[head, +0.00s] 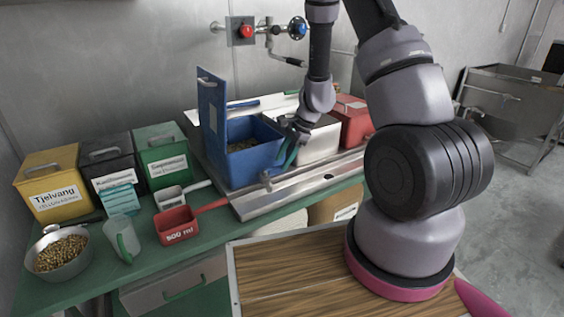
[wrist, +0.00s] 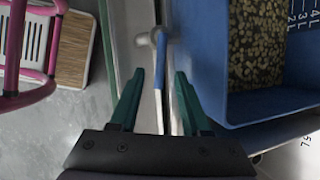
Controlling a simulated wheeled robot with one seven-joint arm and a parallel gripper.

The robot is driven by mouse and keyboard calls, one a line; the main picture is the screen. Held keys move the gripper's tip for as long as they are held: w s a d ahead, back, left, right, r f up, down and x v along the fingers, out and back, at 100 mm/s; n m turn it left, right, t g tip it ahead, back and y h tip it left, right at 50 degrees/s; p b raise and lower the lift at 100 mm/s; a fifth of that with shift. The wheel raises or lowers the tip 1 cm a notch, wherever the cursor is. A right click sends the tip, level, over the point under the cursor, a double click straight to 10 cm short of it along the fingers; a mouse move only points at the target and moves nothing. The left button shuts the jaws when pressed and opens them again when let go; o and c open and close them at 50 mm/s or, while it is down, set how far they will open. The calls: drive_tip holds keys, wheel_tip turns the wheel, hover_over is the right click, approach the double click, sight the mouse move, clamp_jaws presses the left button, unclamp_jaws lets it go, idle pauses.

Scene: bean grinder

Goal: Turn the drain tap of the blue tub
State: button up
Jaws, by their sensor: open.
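The blue tub (head: 232,172) stands on the metal tray with its lid raised and beans inside. It also shows at the right of the wrist view (wrist: 205,70). Its drain tap (wrist: 145,40) is a grey fitting with a thin blue lever (wrist: 161,62), low beside the tub wall. In the head view the tap (head: 266,180) shows at the tub's front. My gripper (wrist: 160,76) is open, its teal fingers on either side of the lever's end, with visible gaps. In the head view my gripper (head: 288,155) is at the tub's right front corner, partly hidden by my wrist.
White and red (head: 355,125) tubs stand right of the blue one. A metal tray edge (head: 290,188) runs below. Yellow (head: 50,185), black and green bins, scoops, a jug and a bean bowl (head: 60,258) crowd the left bench. A wall valve (head: 246,31) is behind.

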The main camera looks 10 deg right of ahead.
drive_tip(key=shift+a+f, duration=0.25)
drive_tip(key=shift+f, duration=0.35)
clamp_jaws()
drive_tip(key=shift+w, duration=0.1)
idle(1.0)
